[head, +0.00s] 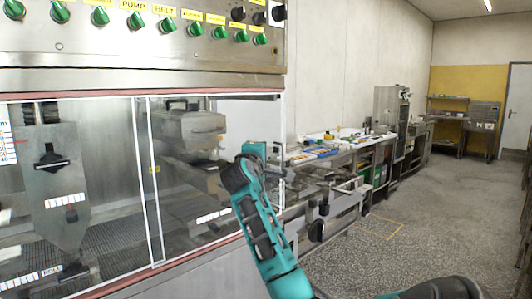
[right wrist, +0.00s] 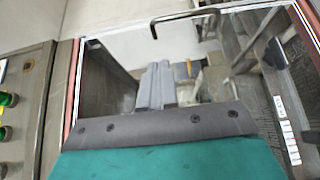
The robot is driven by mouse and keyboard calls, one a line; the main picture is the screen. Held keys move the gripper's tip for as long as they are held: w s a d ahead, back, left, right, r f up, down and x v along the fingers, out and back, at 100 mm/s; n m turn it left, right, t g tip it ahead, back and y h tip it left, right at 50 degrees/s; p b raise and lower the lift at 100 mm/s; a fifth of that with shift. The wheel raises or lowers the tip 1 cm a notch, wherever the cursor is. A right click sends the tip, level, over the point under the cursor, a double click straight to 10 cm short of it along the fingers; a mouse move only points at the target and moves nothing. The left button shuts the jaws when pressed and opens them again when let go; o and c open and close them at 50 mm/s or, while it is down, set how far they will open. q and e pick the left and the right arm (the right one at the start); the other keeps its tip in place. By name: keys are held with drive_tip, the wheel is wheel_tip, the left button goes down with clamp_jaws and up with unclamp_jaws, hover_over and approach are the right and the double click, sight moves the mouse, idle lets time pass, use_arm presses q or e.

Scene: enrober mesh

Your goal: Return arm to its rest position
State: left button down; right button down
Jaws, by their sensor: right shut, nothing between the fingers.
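My right arm, in teal and black, rises from the bottom of the head view to the front right corner of the enrober machine (head: 140,80). Its wrist appears in front of the right end of the machine's window, and the fingers cannot be made out there. In the right wrist view my right gripper (right wrist: 156,85) shows as two grey fingers side by side, shut and empty. Behind them is the window opening with its red edge (right wrist: 72,90). I cannot tell how close the fingers are to the machine. My left gripper is not in view.
Green knobs (head: 135,20) line the machine's upper panel. Behind the clear window (head: 105,190) are metal parts and a mesh belt. A long bench (head: 330,150) with trays runs along the wall on the right. The speckled floor (head: 400,255) to the right is open.

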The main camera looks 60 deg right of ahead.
drive_tip(key=shift+v, duration=2.7)
drive_tip(key=w+a+f+n+t+y, duration=0.25)
drive_tip(key=a+f, duration=0.35)
drive_tip(key=f, duration=0.3)
drive_tip(key=w+a+f+n+t+y, duration=0.1)
drive_tip(key=a+f+t+y, duration=0.1)
drive_tip(key=a+f+y, duration=0.5)
drive_tip(key=w+a+f+n+t+y, duration=0.1)
drive_tip(key=a+f+t, duration=0.1)
drive_tip(key=a+f, duration=0.65)
drive_tip(key=s+a+f+m+g+y, duration=0.2)
drive_tip(key=s+a+f+m+y, duration=0.4)
drive_tip(key=s+a+f, duration=1.3)
wheel_tip(320, 180, down, 2)
drive_tip(key=shift+a+f+y, duration=0.15)
drive_tip(key=shift+a+y, duration=0.2)
drive_tip(key=shift+y, duration=0.9)
